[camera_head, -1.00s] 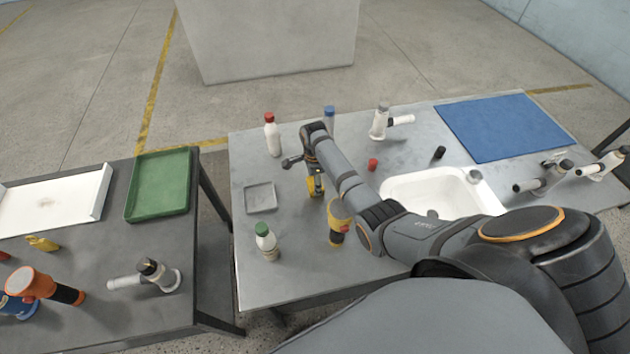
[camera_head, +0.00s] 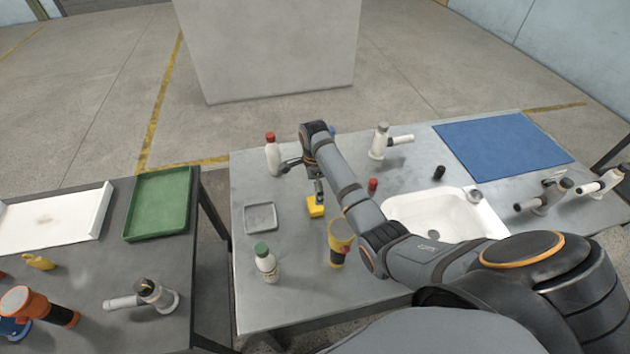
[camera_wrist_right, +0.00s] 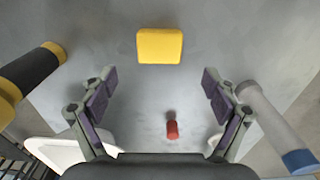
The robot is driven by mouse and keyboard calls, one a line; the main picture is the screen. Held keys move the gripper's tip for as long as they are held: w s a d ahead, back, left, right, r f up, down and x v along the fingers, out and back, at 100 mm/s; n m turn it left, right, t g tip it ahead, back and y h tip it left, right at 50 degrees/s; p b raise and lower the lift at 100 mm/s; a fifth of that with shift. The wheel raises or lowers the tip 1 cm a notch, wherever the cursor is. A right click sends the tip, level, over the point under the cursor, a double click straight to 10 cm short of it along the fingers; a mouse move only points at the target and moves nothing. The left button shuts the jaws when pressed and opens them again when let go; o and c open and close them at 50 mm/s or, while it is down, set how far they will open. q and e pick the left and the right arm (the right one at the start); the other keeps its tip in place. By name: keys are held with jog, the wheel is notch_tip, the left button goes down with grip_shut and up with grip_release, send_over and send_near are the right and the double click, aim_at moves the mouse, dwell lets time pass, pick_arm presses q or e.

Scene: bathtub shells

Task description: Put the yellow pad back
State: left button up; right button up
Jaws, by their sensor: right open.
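The yellow pad (camera_head: 315,207) lies on the grey table to the right of a small square grey dish (camera_head: 261,217). It also shows near the top of the right wrist view (camera_wrist_right: 160,46), with bare table around it. My right gripper (camera_head: 319,188) hangs just above the pad in the head view. In the right wrist view the two fingers (camera_wrist_right: 158,78) are spread apart with nothing between them, and the pad is beyond the fingertips. The dish looks empty. My left gripper is in neither view.
Near the pad are a yellow-and-black torch (camera_head: 339,242), a green-capped bottle (camera_head: 266,264), a red-capped bottle (camera_head: 272,155) and a small red cylinder (camera_head: 373,185). A sink (camera_head: 410,205) lies right. A second table with a green tray (camera_head: 158,205) stands left.

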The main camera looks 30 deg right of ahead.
notch_tip(320, 180, up, 5)
jog(key=shift+f, duration=0.15)
dwell(0.4)
